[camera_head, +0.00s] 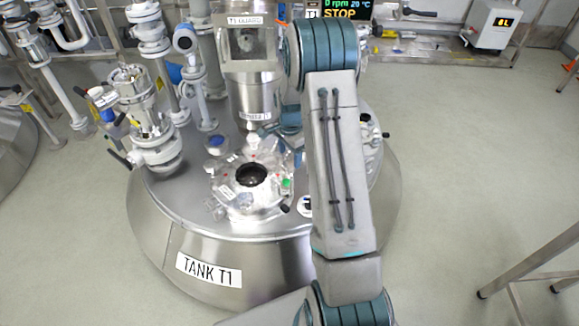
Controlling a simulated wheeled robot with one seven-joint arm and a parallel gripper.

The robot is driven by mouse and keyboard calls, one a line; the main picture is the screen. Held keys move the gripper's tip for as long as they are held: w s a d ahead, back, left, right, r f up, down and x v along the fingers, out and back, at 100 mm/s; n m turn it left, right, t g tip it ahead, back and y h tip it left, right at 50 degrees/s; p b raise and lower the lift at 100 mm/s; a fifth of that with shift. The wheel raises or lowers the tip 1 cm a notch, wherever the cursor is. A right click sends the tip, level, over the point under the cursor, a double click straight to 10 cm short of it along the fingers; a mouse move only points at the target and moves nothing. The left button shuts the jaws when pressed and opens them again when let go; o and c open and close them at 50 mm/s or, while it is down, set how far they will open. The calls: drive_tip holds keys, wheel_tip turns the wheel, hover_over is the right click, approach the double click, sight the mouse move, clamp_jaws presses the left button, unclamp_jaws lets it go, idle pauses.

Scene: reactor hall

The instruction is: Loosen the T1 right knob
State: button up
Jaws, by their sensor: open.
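Tank T1 (225,235) is a broad steel vessel with a label on its front. On its top is a round manway (250,200) with a dark opening (251,174) in its middle. Small fittings with red marks sit around the manway rim. A green piece (287,183) and a small black end (285,208) show on its right side. I cannot tell which of these is the right knob; it may be partly behind my arm. My arm rises in front of the tank's right part, and its wrist bends down behind the upper link. My gripper's fingers are hidden there.
A steel agitator column (255,95) stands just behind the manway. A valve stack (147,125) and pipes rise on the tank's left. A display reading STOP (339,13) is at the top. Open floor (465,150) lies to the right, with a metal frame (535,265) at lower right.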

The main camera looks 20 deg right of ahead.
sight(289, 164)
drive_tip(key=m, duration=0.4)
drive_tip(key=shift+a+p, duration=0.1)
drive_tip(key=shift+p, duration=0.2)
drive_tip(key=m+p, duration=0.1)
drive_tip(key=m, duration=0.3)
drive_tip(key=shift+r, duration=0.15)
drive_tip(key=m+p, duration=0.2)
drive_tip(key=m, duration=0.2)
drive_tip(key=shift+p, duration=0.35)
drive_tip(key=m+p, duration=0.2)
drive_tip(key=m, duration=0.2)
drive_tip(key=shift+r, duration=0.1)
wheel_tip(289, 164, down, 7)
drive_tip(key=b, duration=0.3)
drive_tip(key=shift+r, duration=0.2)
